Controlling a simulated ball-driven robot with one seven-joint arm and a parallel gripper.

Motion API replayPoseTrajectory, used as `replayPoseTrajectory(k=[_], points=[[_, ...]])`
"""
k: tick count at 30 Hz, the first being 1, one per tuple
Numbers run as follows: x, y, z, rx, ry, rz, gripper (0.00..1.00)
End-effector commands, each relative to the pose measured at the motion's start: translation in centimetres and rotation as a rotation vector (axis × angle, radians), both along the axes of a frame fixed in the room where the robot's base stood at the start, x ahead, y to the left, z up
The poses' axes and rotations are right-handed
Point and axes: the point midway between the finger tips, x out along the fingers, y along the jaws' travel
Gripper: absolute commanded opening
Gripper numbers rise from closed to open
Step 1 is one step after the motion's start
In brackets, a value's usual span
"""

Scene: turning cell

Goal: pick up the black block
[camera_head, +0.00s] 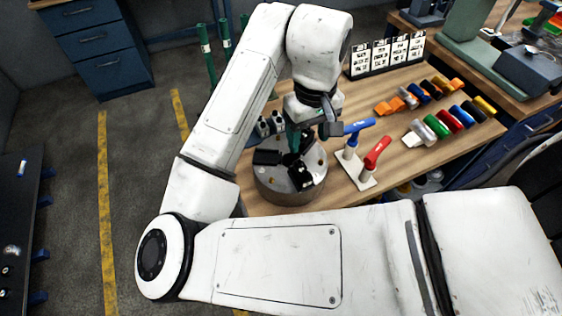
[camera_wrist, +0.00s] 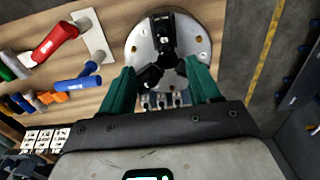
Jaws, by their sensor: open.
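A round grey metal disc (camera_head: 290,196) lies on the wooden table with several black blocky pieces on its top. One black block (camera_head: 268,157) is at its left side and another black piece (camera_head: 301,176) is toward its front. In the wrist view, a black piece (camera_wrist: 163,36) runs in from the rim of the disc (camera_wrist: 138,45), and darker pieces lie near the fingers. I cannot tell which piece is the task's black block. My gripper (camera_wrist: 163,86), with green fingers, is open above the disc; it also shows in the head view (camera_head: 293,140). My arm partly hides the disc.
A white stand (camera_head: 352,168) with a blue-handled tool (camera_head: 352,128) and a red-handled tool (camera_head: 377,152) is right of the disc. Several coloured cylinders (camera_head: 450,117) lie farther right. A rack of white cards (camera_head: 387,54) stands behind. Open floor is at left.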

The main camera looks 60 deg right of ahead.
Motion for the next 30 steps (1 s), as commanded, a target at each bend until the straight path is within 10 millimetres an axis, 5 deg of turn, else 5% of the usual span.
replayPoseTrajectory(k=[30], points=[[-0.6,0.6,-10.6,0.015,0.005,0.005,0.62]])
